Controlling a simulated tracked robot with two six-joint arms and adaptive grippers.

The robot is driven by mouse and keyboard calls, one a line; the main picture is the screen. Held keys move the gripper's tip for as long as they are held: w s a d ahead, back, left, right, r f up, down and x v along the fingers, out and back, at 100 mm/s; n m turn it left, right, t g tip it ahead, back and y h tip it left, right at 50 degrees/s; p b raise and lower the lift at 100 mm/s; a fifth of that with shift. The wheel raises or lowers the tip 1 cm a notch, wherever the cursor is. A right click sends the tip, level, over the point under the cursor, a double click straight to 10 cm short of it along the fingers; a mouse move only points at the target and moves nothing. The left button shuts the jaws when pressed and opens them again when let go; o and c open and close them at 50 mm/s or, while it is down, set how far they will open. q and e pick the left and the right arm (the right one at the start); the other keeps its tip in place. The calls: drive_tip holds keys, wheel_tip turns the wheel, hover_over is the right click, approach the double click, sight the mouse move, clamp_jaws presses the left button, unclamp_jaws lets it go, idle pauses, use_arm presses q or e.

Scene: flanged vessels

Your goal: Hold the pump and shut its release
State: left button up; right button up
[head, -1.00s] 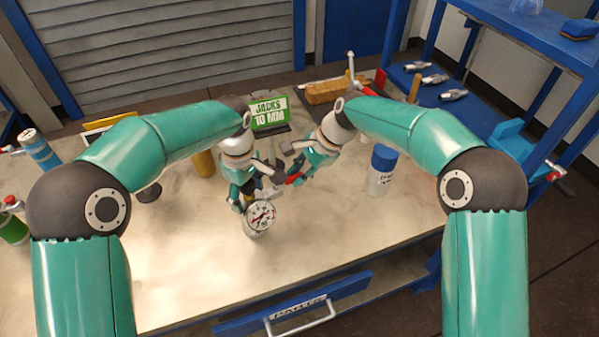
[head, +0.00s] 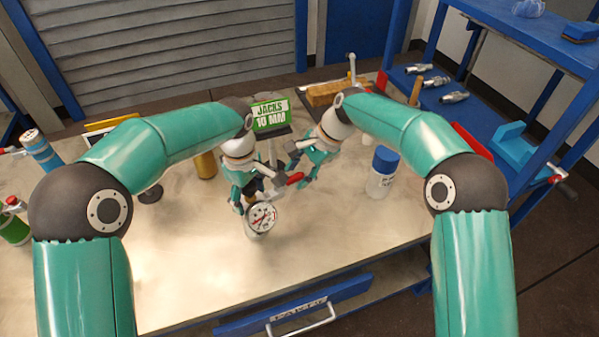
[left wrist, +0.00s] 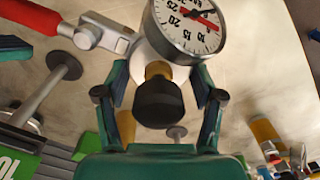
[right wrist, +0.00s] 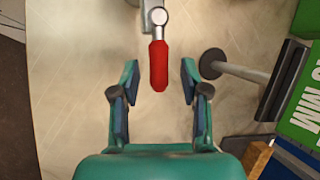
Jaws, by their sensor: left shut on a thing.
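The pump (head: 258,235) stands on the bench with a round white gauge (head: 262,217), also large in the left wrist view (left wrist: 187,22). My left gripper (head: 250,204) is shut on the pump. Its fingers in the left wrist view (left wrist: 160,85) lie either side of a black knob (left wrist: 158,103) on a brass collar; I cannot tell if this is the release. The pump's red-gripped lever (head: 294,178) points right. My right gripper (head: 305,180) is open and empty beside the lever. In the right wrist view, the red grip (right wrist: 158,66) lies between and just ahead of its fingertips (right wrist: 157,75).
A green sign (head: 270,115) on a stand is behind the arms. A white bottle with blue cap (head: 381,172) stands to the right, a brass-coloured cylinder (head: 205,165) to the left. Blue shelving (head: 510,60) bounds the right side. The bench front is clear.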

drive_tip(key=v, duration=1.2)
drive_tip(key=shift+f, duration=0.1)
idle(1.4)
use_arm(q)
drive_tip(key=o, duration=1.6)
drive_tip(key=shift+o, duration=0.2)
